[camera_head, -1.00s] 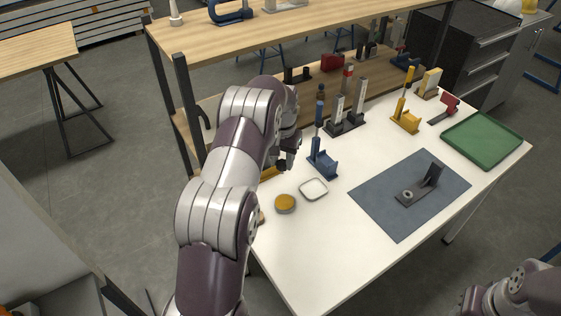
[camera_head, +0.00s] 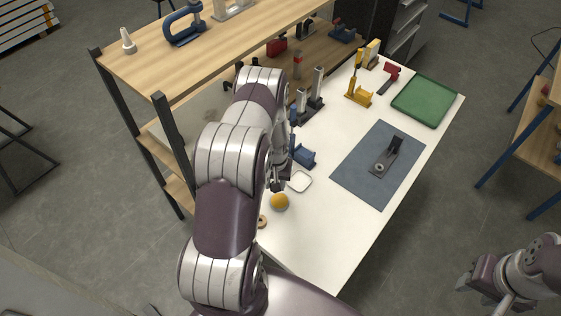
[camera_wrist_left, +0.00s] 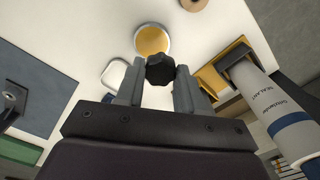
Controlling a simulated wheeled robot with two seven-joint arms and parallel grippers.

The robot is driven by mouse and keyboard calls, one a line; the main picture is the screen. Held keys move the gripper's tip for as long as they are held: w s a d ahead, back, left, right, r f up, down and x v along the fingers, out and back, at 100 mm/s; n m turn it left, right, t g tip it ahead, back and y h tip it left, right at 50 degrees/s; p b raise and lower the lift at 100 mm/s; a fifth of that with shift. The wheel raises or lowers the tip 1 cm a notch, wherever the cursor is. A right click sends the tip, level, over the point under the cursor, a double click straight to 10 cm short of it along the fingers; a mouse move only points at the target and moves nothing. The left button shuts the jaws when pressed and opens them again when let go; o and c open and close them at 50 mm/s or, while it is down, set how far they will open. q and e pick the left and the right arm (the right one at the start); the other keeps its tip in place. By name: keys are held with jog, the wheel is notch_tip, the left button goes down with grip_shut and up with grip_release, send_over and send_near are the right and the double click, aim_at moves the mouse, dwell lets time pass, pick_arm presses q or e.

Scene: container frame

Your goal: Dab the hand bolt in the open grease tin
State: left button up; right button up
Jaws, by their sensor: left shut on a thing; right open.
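My left gripper (camera_wrist_left: 158,90) is shut on the hand bolt, whose black lobed knob (camera_wrist_left: 160,70) shows between the fingertips in the left wrist view. The bolt's shank is hidden there. The open grease tin (camera_head: 279,201), round with amber grease, stands near the table's left end. It also shows in the left wrist view (camera_wrist_left: 152,40), just beyond the knob. In the head view the left gripper (camera_head: 277,184) is right beside the tin, on its far side; I cannot tell whether the bolt touches the grease. My right gripper (camera_head: 480,291) is open and empty, off the table at lower right.
A white square dish (camera_head: 300,181) stands close to the tin, and a wooden ring (camera_head: 262,221) lies nearer. A sealant tube (camera_wrist_left: 280,118) stands close to the left gripper. A blue-grey mat (camera_head: 354,180) carries a dark bracket (camera_head: 394,147). A green tray (camera_head: 428,101) lies farther back.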

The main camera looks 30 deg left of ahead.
pick_arm(q)
jog(key=shift+w+f, duration=0.1)
jog(key=shift+w, duration=0.45)
jog(key=f+b, duration=0.3)
jog(key=f, duration=0.2)
jog(key=shift+w+d+b, duration=0.1)
jog(key=shift+d+b, duration=0.1)
jog(key=shift+b, duration=0.15)
jog(key=shift+f, duration=0.3)
jog(key=shift+w+d+f, duration=0.1)
jog(key=shift+w, duration=0.05)
jog(key=shift+w+d, duration=0.1)
jog(key=shift+d, duration=0.1)
jog(key=shift+a, duration=0.2)
pick_arm(e)
jog(key=f, duration=0.1)
jog(key=d+f, duration=0.1)
jog(key=f, duration=0.2)
jog(key=shift+w+d+f, duration=0.15)
jog(key=shift+w+f, duration=0.1)
jog(key=shift+w, duration=0.15)
pick_arm(q)
jog(key=shift+d, duration=0.1)
pick_arm(e)
jog(key=shift+w+d, duration=0.1)
